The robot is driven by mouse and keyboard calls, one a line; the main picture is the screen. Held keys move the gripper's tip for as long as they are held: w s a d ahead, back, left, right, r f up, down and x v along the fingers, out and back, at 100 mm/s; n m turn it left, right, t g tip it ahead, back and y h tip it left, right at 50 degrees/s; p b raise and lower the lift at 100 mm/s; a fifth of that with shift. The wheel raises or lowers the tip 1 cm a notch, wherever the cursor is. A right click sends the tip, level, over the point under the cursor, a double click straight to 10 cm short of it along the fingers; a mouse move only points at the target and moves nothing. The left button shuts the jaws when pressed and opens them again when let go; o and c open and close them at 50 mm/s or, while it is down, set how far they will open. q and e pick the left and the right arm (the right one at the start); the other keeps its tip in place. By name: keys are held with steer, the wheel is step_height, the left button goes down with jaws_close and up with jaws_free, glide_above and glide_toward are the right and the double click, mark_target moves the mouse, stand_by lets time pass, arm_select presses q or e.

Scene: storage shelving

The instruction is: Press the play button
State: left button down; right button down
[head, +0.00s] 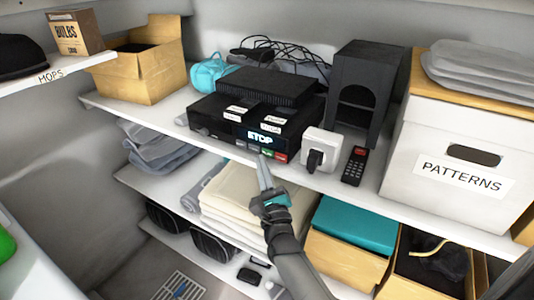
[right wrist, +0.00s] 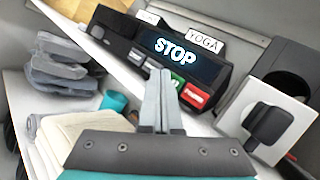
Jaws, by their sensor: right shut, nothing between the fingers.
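A black player (head: 228,124) sits on the middle shelf, its lit display (head: 260,137) reading STOP; the display also shows in the right wrist view (right wrist: 176,51). Below the display is a row of buttons, with a green button (right wrist: 181,83) and a red button (right wrist: 197,97) at its right end. My right gripper (head: 263,158) is shut and empty, its fingertips in front of the button row. In the right wrist view the fingertips (right wrist: 161,72) partly cover the green button. I cannot tell whether they touch it. My left gripper is not in view.
A white box with a black plug (head: 316,155) and a black remote (head: 354,166) stand right of the player. A black speaker-like box (head: 367,85) is behind them. Folded cloths (head: 241,200) lie on the shelf below. A PATTERNS box (head: 440,208) stands at the right.

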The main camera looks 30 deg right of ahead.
stand_by(0.7)
steer(key=shift+w+d, duration=0.25)
steer(key=shift+d, duration=0.15)
steer(key=shift+w+d+b, duration=0.15)
steer(key=shift+d+b, duration=0.2)
steer(key=shift+b, duration=0.1)
stand_by(0.6)
steer(key=shift+a, duration=0.1)
steer(key=shift+s+a, duration=0.4)
steer(key=shift+a, duration=0.2)
steer(key=shift+a, duration=0.1)
steer(key=a, duration=0.1)
steer(key=s+a+p, duration=0.1)
steer(key=s+a, duration=0.1)
steer(key=a, duration=0.1)
steer(key=shift+s+a+p, duration=0.1)
steer(key=shift+s+p, duration=0.15)
steer(key=shift+p, duration=0.05)
stand_by(0.7)
